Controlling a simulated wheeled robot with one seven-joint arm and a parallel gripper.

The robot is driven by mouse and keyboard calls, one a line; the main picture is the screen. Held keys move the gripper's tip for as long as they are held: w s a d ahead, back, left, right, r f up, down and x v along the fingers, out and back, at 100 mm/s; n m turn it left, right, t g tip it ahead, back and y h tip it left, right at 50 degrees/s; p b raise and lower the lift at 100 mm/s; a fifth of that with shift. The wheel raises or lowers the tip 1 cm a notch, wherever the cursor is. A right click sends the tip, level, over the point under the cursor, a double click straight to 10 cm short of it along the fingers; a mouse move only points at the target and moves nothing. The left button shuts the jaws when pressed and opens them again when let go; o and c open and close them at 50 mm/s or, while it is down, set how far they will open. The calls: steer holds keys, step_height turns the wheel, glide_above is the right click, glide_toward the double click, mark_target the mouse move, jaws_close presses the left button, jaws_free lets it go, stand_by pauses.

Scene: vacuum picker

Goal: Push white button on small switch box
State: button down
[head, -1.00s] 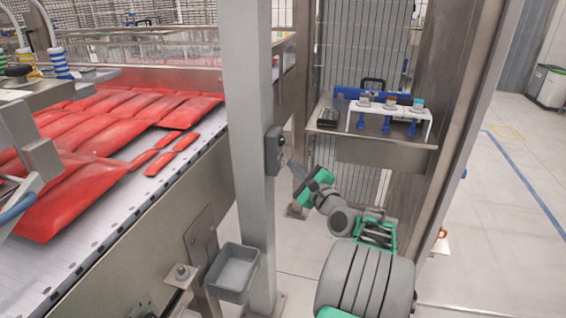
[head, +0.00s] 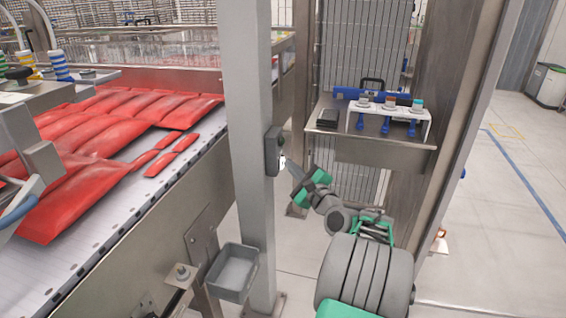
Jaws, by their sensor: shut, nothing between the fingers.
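The small switch box (head: 272,151) is dark grey and fixed to the side of the upright steel post. A small white spot, likely the white button (head: 282,162), shows on the lower part of its right-hand face. My gripper (head: 288,163) is shut and empty, with its grey fingers pointing up and left at the box. The fingertips are at or very close to the white spot. I cannot tell whether they touch it, or whether the button is pressed in.
The steel post (head: 250,110) stands between the conveyor with red bags (head: 120,120) and my arm. A grey bin (head: 232,272) hangs low beside the post. A steel shelf (head: 385,155) with blue-handled tools on a white rack stands behind my gripper.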

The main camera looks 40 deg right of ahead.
steer(key=shift+s+d, duration=0.1)
steer(key=shift+s, duration=0.1)
steer(key=shift+s+d+b, duration=0.25)
steer(key=shift+s+d, duration=0.7)
steer(key=shift+s, duration=0.25)
steer(key=shift+s+d+b, duration=0.25)
steer(key=shift+s+d, duration=0.65)
steer(key=shift+s, duration=0.25)
